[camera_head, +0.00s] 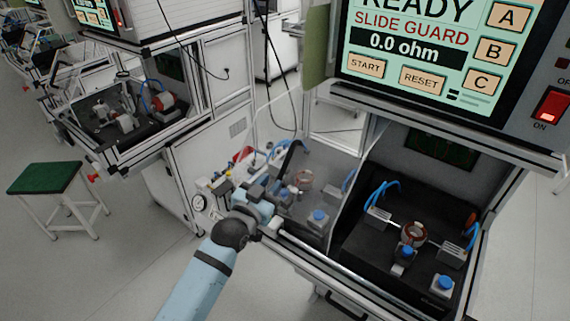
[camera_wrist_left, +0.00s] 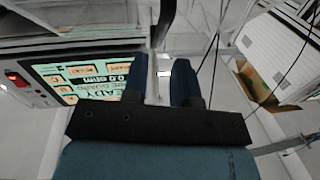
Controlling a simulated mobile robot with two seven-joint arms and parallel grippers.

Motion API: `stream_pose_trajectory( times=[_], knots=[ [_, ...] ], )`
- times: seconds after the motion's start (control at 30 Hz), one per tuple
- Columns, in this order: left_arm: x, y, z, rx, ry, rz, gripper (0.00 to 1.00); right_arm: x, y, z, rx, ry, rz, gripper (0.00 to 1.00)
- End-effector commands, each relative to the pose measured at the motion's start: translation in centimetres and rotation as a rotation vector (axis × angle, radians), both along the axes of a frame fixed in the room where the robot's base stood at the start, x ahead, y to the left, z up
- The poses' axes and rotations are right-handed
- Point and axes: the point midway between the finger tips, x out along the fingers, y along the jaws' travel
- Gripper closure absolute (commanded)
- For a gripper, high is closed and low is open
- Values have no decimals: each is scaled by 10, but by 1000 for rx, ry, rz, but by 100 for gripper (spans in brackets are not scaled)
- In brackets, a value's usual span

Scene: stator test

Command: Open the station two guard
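The near station has a screen (camera_head: 410,50) reading READY, SLIDE GUARD and 0.0 ohm. A clear guard panel (camera_head: 328,178) covers the left part of its bay; the right part, with a copper-wound stator (camera_head: 413,233) in a black fixture, looks uncovered. My left gripper (camera_head: 262,208) is at the front left corner of the bay, by the panel's left end. In the left wrist view its two blue fingers (camera_wrist_left: 165,75) stand apart with a narrow gap. A grey upright bar shows in line with that gap; contact cannot be told. My right gripper is out of view.
A front rail (camera_head: 320,258) runs along the bay below the guard. Hoses and a gauge (camera_head: 199,203) sit left of my gripper. A second station (camera_head: 125,110) stands at the back left, and a green stool (camera_head: 45,178) is on the open floor.

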Motion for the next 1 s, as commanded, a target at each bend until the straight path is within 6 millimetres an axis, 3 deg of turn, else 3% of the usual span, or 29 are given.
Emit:
stream_pose_trajectory(
  times=[0.2, 0.4, 0.8, 0.83, 0.93, 1.0],
  knots=[
    [41, -22, 2, 0, -1, 0, 74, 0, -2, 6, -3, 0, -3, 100],
    [64, -34, 1, -1, 0, 0, 74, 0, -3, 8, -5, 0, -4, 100],
    [72, -37, 0, 0, 0, 0, 74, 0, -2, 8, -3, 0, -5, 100],
    [72, -37, 0, 0, 0, 0, 76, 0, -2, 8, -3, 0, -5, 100],
    [71, -37, 0, 0, 0, 0, 99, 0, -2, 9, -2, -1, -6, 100],
    [71, -37, 0, 0, 0, 0, 100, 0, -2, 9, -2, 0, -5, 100]
  ],
)
